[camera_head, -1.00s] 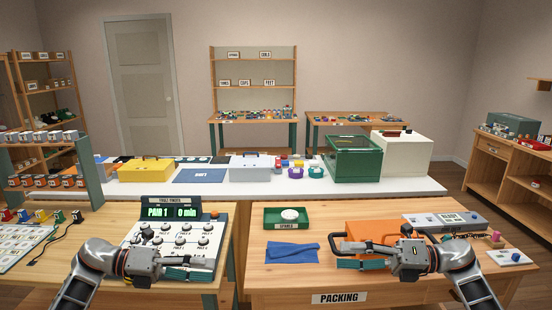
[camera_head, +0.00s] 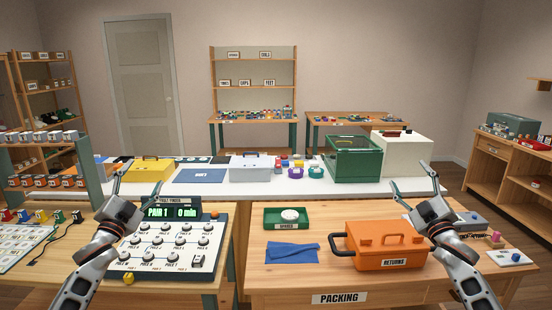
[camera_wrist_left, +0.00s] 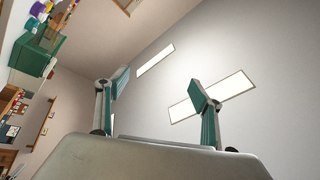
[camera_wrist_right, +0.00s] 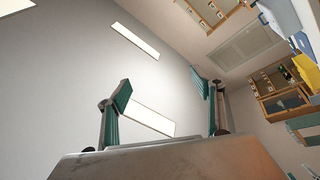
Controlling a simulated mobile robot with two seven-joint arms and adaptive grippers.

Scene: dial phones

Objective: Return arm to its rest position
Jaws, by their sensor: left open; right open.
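My left gripper (camera_head: 122,184) is raised at the left of the head view, fingers pointing up and apart, with nothing between them. In the left wrist view its two fingers (camera_wrist_left: 158,98) stand wide apart against the ceiling and wall. My right gripper (camera_head: 428,182) is raised at the right, above the bench right of the orange box. In the right wrist view its fingers (camera_wrist_right: 162,100) are also spread and empty. Both forearms come up from the lower corners and hide parts of the benches behind them.
An orange RETURNS box (camera_head: 390,246), a blue cloth (camera_head: 291,252) and a green tray (camera_head: 270,220) lie on the packing bench (camera_head: 275,282). The pair-tester panel (camera_head: 165,248) stands on the left bench, partly behind my left arm. The space between the arms is clear.

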